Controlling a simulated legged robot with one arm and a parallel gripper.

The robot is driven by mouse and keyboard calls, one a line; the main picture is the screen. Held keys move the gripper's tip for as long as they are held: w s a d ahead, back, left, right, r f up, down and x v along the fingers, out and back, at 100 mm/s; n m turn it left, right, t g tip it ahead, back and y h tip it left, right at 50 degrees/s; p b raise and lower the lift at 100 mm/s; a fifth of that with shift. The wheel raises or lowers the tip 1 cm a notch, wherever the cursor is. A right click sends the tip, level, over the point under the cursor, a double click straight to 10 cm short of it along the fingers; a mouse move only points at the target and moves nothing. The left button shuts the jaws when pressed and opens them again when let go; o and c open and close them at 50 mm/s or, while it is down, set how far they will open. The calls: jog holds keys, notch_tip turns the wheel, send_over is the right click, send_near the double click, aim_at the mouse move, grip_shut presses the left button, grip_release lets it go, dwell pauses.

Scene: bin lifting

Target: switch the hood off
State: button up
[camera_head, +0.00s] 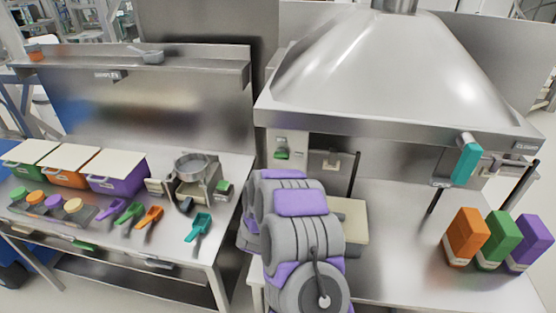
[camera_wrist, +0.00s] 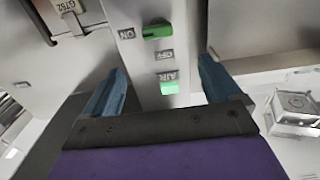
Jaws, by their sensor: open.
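The steel hood (camera_head: 400,70) fills the right back of the head view. A pale switch panel with a green switch (camera_head: 282,155) sits under its left front edge. In the wrist view the green switch (camera_wrist: 158,31) is beside the ON label (camera_wrist: 127,34). The OFF label (camera_wrist: 166,55) lies nearer my gripper, and a lit green light (camera_wrist: 168,88) is by the AIR label. My gripper (camera_wrist: 162,65) is open and empty, its two blue fingers spread either side of the panel column. The switch lies beyond the fingertips, apart from them. In the head view my arm hides the gripper.
Orange (camera_head: 466,238), green (camera_head: 499,240) and purple (camera_head: 530,243) boxes stand on the right counter. The left table (camera_head: 215,247) holds lidded bins, scoops and a sieve. A dark gap separates the table and counter.

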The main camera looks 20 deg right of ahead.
aim_at(281, 157)
jog(key=x, duration=1.3)
jog(key=shift+w+d+f+b, duration=0.1)
jog(key=shift+d+b, duration=0.25)
jog(key=shift+d, duration=0.1)
jog(key=shift+w+d, duration=0.4)
jog(key=shift+d, duration=0.05)
jog(key=shift+a, duration=0.45)
jog(key=shift+c, duration=0.7)
jog(key=shift+d, duration=0.25)
jog(key=c, duration=0.9)
